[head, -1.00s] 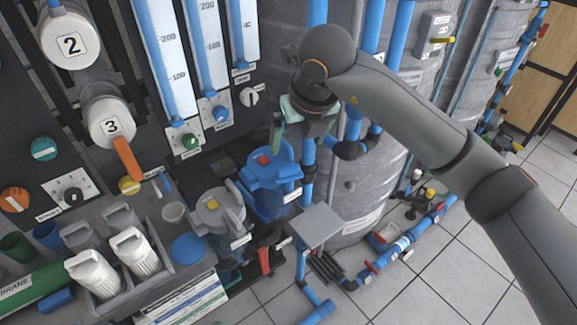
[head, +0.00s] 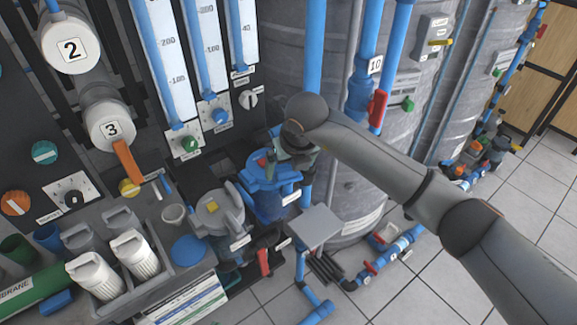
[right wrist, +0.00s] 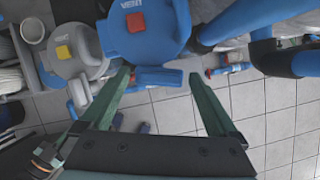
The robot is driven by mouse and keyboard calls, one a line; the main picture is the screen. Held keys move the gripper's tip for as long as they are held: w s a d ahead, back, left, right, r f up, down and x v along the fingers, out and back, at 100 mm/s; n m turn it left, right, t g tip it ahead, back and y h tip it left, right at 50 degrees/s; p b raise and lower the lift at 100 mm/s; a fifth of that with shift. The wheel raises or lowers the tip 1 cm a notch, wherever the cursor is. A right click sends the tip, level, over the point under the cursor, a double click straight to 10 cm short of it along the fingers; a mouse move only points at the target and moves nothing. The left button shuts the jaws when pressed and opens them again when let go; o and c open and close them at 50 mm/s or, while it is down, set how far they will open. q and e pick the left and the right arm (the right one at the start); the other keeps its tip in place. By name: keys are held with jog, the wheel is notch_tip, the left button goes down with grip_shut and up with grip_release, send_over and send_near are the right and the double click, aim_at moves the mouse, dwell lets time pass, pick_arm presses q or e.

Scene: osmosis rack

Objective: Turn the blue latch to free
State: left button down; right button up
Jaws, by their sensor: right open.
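The blue filter housing (head: 268,201) stands beside a grey one. Its blue cap (right wrist: 145,30) carries a red vent button (right wrist: 136,22). A blue tab, which looks like the latch (right wrist: 158,77), sticks out from the cap's near edge in the right wrist view. My right gripper (right wrist: 160,86) is open, with its two green fingers apart on either side of the tab. I cannot tell whether they touch it. In the head view the right gripper (head: 274,163) is above the blue cap and hides part of it. My left gripper is not in view.
The grey housing (head: 218,212) with a yellow button stands close on the left. A blue vertical pipe (head: 315,60) and a large grey tank (head: 345,190) stand close on the right. A flat grey plate (head: 316,226) lies in front. Tiled floor is open at right.

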jog(key=c, duration=1.3)
jog(key=shift+w+d+f+n+y+b, duration=0.15)
jog(key=shift+n+y+b, duration=0.15)
jog(key=shift+n+b, duration=0.4)
jog(key=shift+c, duration=0.4)
jog(key=shift+n+b, duration=0.4)
jog(key=shift+b, duration=0.05)
jog(key=shift+n+y, duration=0.3)
jog(key=shift+r+n+g+b, duration=0.2)
jog(key=shift+n+g+b, duration=0.1)
jog(key=shift+n+b, duration=0.1)
jog(key=o, duration=1.4)
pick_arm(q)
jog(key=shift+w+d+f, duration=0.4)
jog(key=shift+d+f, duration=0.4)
